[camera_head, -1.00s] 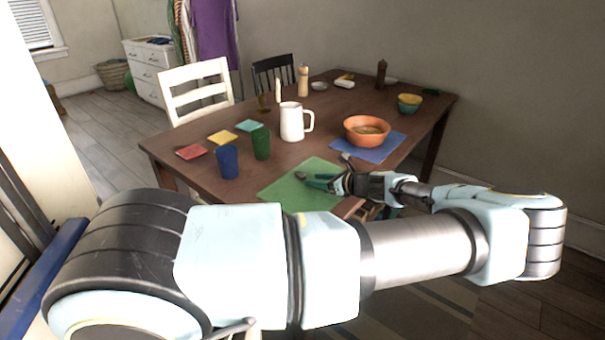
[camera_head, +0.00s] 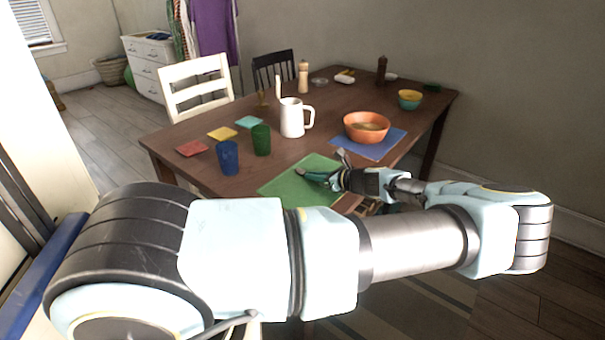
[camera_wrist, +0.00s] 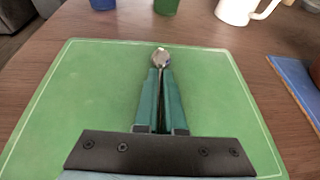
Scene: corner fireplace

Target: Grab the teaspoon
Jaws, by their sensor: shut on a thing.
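In the wrist view, the teaspoon's shiny metal bowl (camera_wrist: 161,58) sticks out just beyond my fingertips. My gripper (camera_wrist: 160,80) has its two green fingers closed together on the spoon, and its handle is mostly hidden between them. The green placemat (camera_wrist: 75,110) lies beneath. In the head view, my gripper (camera_head: 312,176) is over the green placemat (camera_head: 283,186) at the table's near edge. The spoon cannot be made out clearly there, and I cannot tell whether it touches the mat.
On the wooden table (camera_head: 195,172) stand a blue cup (camera_head: 227,158), a green cup (camera_head: 261,140) and a white pitcher (camera_head: 292,118). An orange bowl (camera_head: 366,124) sits on a blue placemat (camera_head: 372,150) right of the pitcher. Small coloured squares lie at the left.

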